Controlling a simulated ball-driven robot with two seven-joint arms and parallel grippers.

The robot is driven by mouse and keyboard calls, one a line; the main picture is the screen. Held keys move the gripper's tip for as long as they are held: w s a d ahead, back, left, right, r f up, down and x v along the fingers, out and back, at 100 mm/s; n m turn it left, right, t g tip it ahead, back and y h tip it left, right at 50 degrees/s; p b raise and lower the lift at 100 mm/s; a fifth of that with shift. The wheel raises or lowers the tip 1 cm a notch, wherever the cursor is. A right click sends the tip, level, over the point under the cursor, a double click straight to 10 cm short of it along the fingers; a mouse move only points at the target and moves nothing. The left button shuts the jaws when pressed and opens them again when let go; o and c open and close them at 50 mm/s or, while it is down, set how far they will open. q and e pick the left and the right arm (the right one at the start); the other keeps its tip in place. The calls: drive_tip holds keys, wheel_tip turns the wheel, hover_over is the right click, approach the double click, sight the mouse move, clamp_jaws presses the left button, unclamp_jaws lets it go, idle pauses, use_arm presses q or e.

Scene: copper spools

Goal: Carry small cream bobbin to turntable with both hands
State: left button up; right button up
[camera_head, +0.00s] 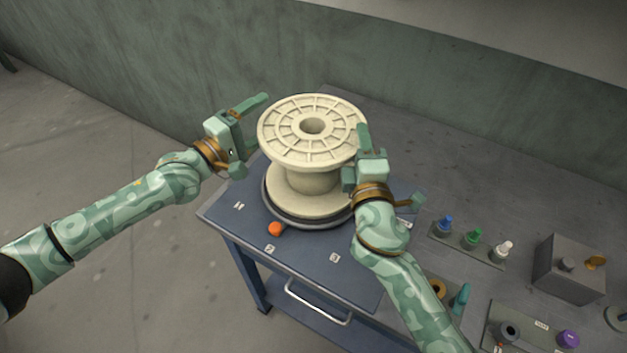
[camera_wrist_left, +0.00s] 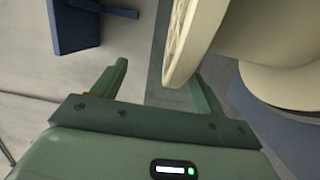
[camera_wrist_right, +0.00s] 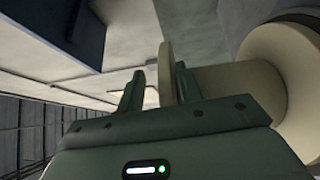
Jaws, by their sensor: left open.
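The cream bobbin (camera_head: 312,180) stands upright on a dark round turntable-like disc (camera_head: 275,214) on a blue cart. My left gripper (camera_head: 248,135) is open at the left of its upper flange. In the left wrist view the flange (camera_wrist_left: 183,45) reaches between the spread fingers, nearer one finger. My right gripper (camera_head: 357,158) is at the right side of the upper flange. In the right wrist view the flange (camera_wrist_right: 165,75) lies between the fingers, close to one, with a gap to the other. The gripper and arm hide the flange's right edge in the head view.
The blue cart (camera_head: 325,262) has an orange button (camera_head: 275,229) and a front handle (camera_head: 318,303). To the right, a grey surface holds coloured pegs (camera_head: 472,238), a grey box (camera_head: 570,268) and a purple-knobbed part (camera_head: 567,338). A wall runs behind. Floor is clear at left.

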use_arm(q)
drive_tip(key=v, duration=0.9)
drive_tip(key=shift+s+a, duration=0.25)
drive_tip(key=shift+a, duration=0.1)
drive_tip(key=shift+f, duration=0.1)
use_arm(e)
drive_tip(key=o, duration=0.8)
drive_tip(key=s, duration=0.8)
drive_tip(key=s+f, duration=0.1)
drive_tip(key=s, duration=0.3)
drive_tip(key=shift+d, duration=0.25)
